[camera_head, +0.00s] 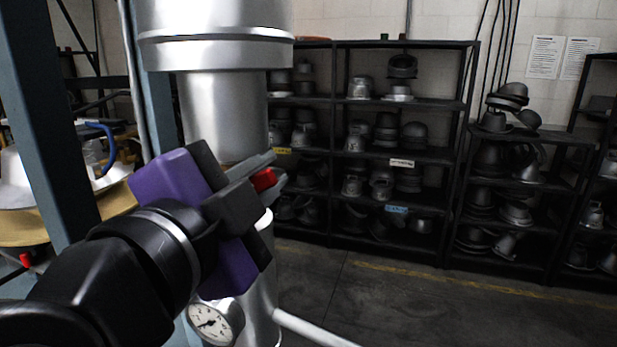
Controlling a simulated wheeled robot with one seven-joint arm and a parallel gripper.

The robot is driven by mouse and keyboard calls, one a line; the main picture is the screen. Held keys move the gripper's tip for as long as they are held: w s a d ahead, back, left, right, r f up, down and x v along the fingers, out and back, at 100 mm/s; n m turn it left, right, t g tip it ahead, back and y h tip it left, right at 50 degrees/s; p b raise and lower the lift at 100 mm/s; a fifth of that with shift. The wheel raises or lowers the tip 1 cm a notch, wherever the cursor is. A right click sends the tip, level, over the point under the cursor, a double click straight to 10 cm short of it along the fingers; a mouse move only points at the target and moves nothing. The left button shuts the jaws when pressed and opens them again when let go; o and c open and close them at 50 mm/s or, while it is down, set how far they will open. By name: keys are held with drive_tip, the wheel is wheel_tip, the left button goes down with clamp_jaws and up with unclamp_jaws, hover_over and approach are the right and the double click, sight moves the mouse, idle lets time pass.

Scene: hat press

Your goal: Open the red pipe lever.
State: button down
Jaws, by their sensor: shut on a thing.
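The red pipe lever (264,179) shows as a small red piece between the grey fingers of my gripper (266,172). My gripper is shut on it, in front of the large silver vertical pipe (222,115). The purple and black gripper body hides most of the lever and the part of the pipe where it is mounted. I cannot tell the lever's full angle.
A round pressure gauge (212,322) sits low on the pipe, with a white pipe (312,328) running off to the lower right. A blue-grey post (52,125) stands at the left. Black shelves (405,45) with metal hat moulds stand behind. The floor (400,300) at right is clear.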

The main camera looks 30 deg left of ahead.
drive_tip(key=shift+a+r, duration=0.1)
idle(0.4)
drive_tip(key=c, duration=1.4)
unclamp_jaws()
drive_tip(key=shift+o, duration=0.2)
